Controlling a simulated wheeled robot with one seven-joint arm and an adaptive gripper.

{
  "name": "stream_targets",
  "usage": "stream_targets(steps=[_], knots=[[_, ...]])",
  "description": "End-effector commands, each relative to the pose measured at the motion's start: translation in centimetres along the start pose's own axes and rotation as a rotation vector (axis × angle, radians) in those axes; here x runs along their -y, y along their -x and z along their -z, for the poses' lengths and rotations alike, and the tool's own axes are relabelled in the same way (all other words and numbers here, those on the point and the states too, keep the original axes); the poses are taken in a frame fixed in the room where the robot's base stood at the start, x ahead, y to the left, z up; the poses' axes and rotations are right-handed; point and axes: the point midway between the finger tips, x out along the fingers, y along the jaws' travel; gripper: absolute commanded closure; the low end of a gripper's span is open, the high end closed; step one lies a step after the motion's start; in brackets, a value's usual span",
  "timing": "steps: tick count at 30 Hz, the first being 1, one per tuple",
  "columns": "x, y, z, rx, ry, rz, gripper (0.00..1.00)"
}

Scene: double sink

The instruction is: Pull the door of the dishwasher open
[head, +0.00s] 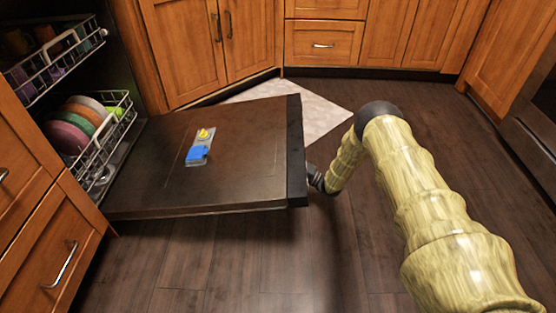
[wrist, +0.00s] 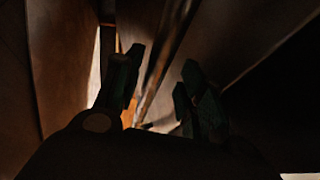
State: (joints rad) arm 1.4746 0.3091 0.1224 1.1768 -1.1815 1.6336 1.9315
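The dishwasher door (head: 235,145) is folded down and lies about level, with its dark outer edge (head: 297,150) facing right. The dishwasher's inside (head: 120,75) is exposed at the left. My gripper (head: 315,180) is low beside the door's outer edge, partly hidden; I cannot tell whether it touches the edge. In the wrist view, the fingers of my gripper (wrist: 160,85) stand apart with a gap between them. That view is very dark, and nothing is clearly gripped there.
Dish racks (head: 110,125) with colored plates show inside the dishwasher. A detergent dispenser with a blue part (head: 197,153) is on the door's inner face. A pale mat (head: 322,112) lies behind the door. Wooden cabinets (head: 185,45) line the back. Dark floor (head: 230,265) is clear in front.

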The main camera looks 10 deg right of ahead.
Motion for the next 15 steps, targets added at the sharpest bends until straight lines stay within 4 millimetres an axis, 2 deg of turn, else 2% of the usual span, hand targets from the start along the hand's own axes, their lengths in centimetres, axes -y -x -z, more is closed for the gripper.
stream_targets(steps=[9,15], knots=[[-0.1,5.9,0.1,-0.003,-0.001,-0.001,0.60],[0.0,8.8,0.1,-0.001,0.000,-0.001,0.60]])
